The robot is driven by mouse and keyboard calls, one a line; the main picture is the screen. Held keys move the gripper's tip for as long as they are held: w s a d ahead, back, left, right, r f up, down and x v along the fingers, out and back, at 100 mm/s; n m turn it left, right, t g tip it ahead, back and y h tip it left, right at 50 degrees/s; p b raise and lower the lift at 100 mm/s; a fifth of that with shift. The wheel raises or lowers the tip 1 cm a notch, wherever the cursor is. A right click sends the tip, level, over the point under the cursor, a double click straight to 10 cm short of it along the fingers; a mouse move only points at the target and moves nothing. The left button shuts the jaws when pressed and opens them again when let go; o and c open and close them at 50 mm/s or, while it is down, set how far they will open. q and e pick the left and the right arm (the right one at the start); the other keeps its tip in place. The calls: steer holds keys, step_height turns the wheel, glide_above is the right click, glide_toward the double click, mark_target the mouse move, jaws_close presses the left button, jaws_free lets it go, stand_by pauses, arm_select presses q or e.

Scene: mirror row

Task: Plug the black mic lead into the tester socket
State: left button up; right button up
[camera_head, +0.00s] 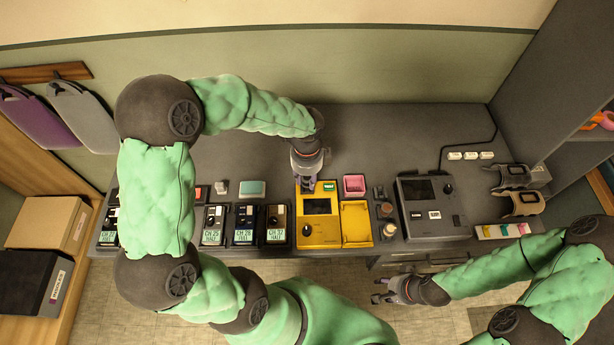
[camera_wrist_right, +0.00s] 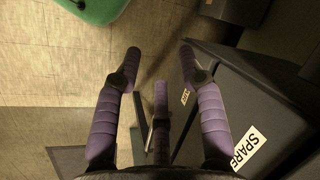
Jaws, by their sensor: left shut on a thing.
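The yellow tester (camera_head: 320,231) lies on the grey bench, with a dark screen, a green label near its top and an empty yellow bay at its right. My left gripper (camera_head: 308,186) points down at the tester's top left edge, beside the green label. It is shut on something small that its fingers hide. I cannot make out the black mic lead or the tester socket, nor whether anything touches the socket. My right gripper (camera_head: 379,290) is open and empty in front of the bench. Its spread purple fingers show in the right wrist view (camera_wrist_right: 160,60).
Several black packs with green labels (camera_head: 244,237) stand left of the tester. A dark grey unit (camera_head: 433,206) with a screen stands right.

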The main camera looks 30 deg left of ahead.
arm_select(q)
steer(key=shift+f+b, duration=0.45)
steer(key=shift+f, duration=0.35)
stand_by(0.4)
steer(key=o, duration=1.2)
steer(key=shift+c, duration=0.2)
steer(key=shift+r, duration=0.1)
step_height(320, 180, up, 12)
